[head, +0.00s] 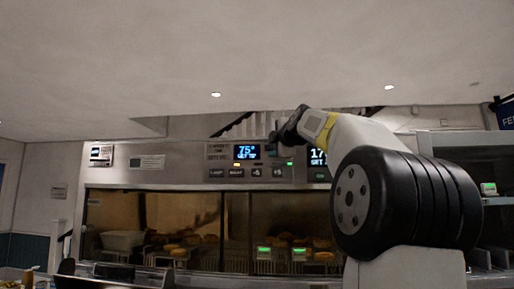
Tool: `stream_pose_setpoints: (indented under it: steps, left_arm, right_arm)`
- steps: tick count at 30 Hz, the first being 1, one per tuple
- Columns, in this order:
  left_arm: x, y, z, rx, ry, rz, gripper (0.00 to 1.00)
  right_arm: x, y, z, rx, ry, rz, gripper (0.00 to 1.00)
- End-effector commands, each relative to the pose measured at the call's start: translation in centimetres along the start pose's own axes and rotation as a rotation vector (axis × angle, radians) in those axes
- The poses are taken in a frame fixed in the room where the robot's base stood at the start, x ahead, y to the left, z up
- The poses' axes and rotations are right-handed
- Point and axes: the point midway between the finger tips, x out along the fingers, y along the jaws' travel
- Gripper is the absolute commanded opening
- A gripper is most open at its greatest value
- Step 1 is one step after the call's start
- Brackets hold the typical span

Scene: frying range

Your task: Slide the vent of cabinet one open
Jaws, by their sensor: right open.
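A steel cabinet with a glass front (210,232) stands ahead. Its upper control panel carries a lit blue display (247,152) reading 75 and a row of dark buttons. My right arm comes in from the right and reaches up to this panel. My right gripper (276,148) is open at the panel, just right of the 75 display, small and dark in the picture. Whether it touches anything there I cannot tell. I cannot clearly make out the vent or its position; my gripper and arm cover part of the panel. My left gripper is out of view.
A second display (318,156) is partly hidden behind my right arm. Trays of food with green-lit labels (264,252) sit behind the glass. Shelving (494,202) stands at the right. A cluttered counter runs along the lower left.

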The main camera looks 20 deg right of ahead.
Motion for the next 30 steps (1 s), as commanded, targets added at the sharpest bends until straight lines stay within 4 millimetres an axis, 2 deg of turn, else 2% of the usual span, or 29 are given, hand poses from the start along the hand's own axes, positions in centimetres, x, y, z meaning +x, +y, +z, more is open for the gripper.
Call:
stream_pose_setpoints:
  steps: [1, 6, 7, 30]
  left_arm:
    - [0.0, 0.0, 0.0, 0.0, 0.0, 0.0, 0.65]
    - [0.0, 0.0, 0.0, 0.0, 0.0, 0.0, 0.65]
    - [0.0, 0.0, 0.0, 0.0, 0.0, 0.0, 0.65]
    - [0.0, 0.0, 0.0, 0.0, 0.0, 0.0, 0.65]
  right_arm:
    - [-0.01, 0.0, -0.01, 0.0, 0.0, 0.0, 0.37]
    - [-0.02, -0.01, -0.02, 0.0, 0.0, 0.0, 0.03]
    - [-0.02, -0.01, -0.02, 0.0, 0.0, 0.0, 0.0]
    - [-0.02, -0.07, -0.05, 0.0, 0.001, -0.002, 0.0]
